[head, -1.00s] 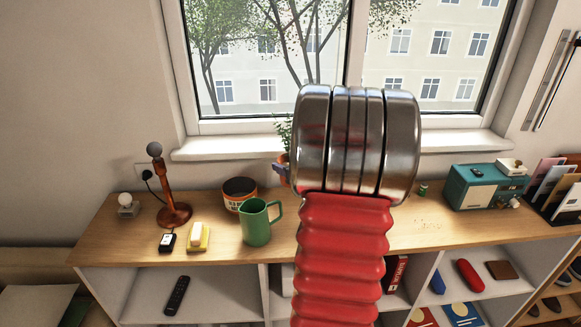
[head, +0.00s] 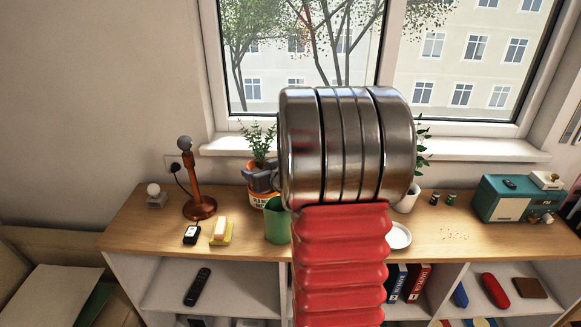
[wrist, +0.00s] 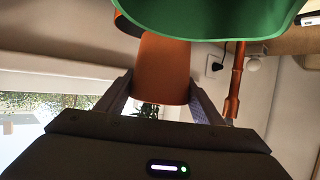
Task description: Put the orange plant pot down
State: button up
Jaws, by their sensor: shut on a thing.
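The orange plant pot (head: 256,167) with its green plant (head: 259,141) is held by my gripper (head: 262,180), partly hidden by it and my arm. In the wrist view the pot (wrist: 163,70) is between the two fingers, which are shut on it. It looks upright. An orange tin with a pale label (head: 260,200) stands on the wooden top just below the pot in the picture. I cannot tell whether the pot is above, behind or in it. A green mug (head: 277,224) stands in front of the tin, partly hidden; it looms close in the wrist view (wrist: 230,15).
A white plate (head: 399,236) and a white plant pot (head: 406,203) are right of my arm.

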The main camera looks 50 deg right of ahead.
jog(key=w+a+f+n+y, duration=0.1)
jog(key=w+a, duration=0.1)
jog(key=a, duration=1)
jog(key=w+a+f+n+y, duration=0.1)
jog(key=w+a+f, duration=0.1)
jog(key=a, duration=1)
jog(key=w+a+f+n+y, duration=0.1)
jog(key=w+a+y, duration=0.1)
jog(key=a, duration=1)
jog(key=shift+w+f+n+t, duration=0.2)
jog(key=shift+f+n+t, duration=0.1)
jog(key=shift+t, duration=0.1)
jog(key=shift+s+a, duration=0.1)
